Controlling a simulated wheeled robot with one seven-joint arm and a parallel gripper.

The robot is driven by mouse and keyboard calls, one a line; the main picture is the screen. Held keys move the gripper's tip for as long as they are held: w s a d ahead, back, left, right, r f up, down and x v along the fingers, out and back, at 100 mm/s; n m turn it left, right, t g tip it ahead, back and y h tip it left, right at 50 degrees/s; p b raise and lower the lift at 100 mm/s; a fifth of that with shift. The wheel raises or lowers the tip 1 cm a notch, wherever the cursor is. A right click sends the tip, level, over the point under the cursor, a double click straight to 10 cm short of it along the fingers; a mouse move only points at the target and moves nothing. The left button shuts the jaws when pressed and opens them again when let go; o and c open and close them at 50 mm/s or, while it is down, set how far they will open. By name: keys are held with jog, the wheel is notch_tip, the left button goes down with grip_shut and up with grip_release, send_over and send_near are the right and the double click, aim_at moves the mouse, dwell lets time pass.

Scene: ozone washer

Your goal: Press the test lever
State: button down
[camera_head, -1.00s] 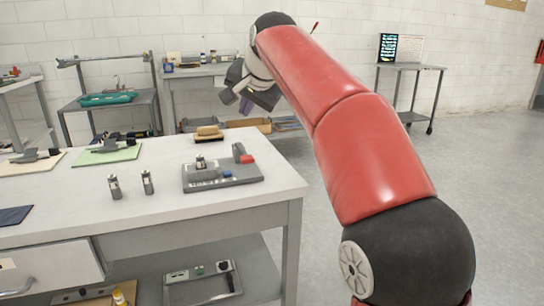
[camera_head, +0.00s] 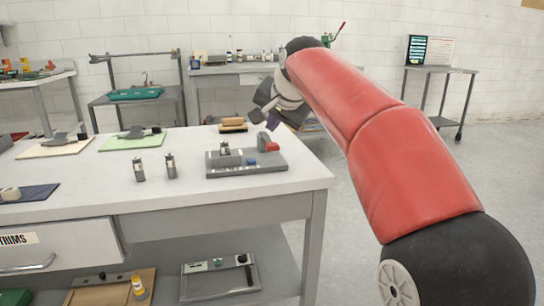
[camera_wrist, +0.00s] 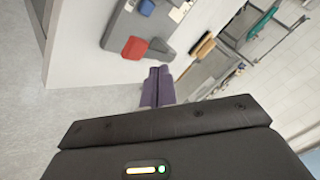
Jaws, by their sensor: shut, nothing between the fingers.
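The grey test fixture (camera_head: 232,168) sits on the right end of the white bench. A grey upright lever piece (camera_head: 263,139) with a red pad (camera_head: 271,147) stands at its right end, and a blue button is in front. The red pad also shows in the wrist view (camera_wrist: 134,48), beside the grey lever piece (camera_wrist: 156,52). A small metal part (camera_head: 224,149) stands on the fixture's left. My gripper (camera_head: 272,124) is above and just behind the lever end, apart from it as far as I can see. In the wrist view its purple fingers (camera_wrist: 158,86) are together and empty.
Two small metal parts (camera_head: 155,167) stand left of the fixture. A wood-topped brush or block (camera_head: 233,124) lies behind it. Green and cream mats (camera_head: 133,143) with grey devices lie farther left. The bench's right edge is close to the fixture, with open floor beyond.

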aim_at(272, 145)
jog(key=shift+f+b, duration=0.35)
jog(key=shift+f, duration=0.5)
jog(key=shift+f, duration=0.1)
dwell(1.4)
jog(key=shift+f, duration=0.3)
jog(key=shift+f+b, duration=1.4)
jog(key=shift+f, duration=0.15)
dwell(1.3)
jog(key=shift+r, duration=0.1)
dwell(0.4)
jog(key=shift+r+p, duration=1.9)
jog(key=shift+p, duration=0.1)
jog(key=shift+r+p, duration=2.2)
jog(key=shift+r, duration=0.3)
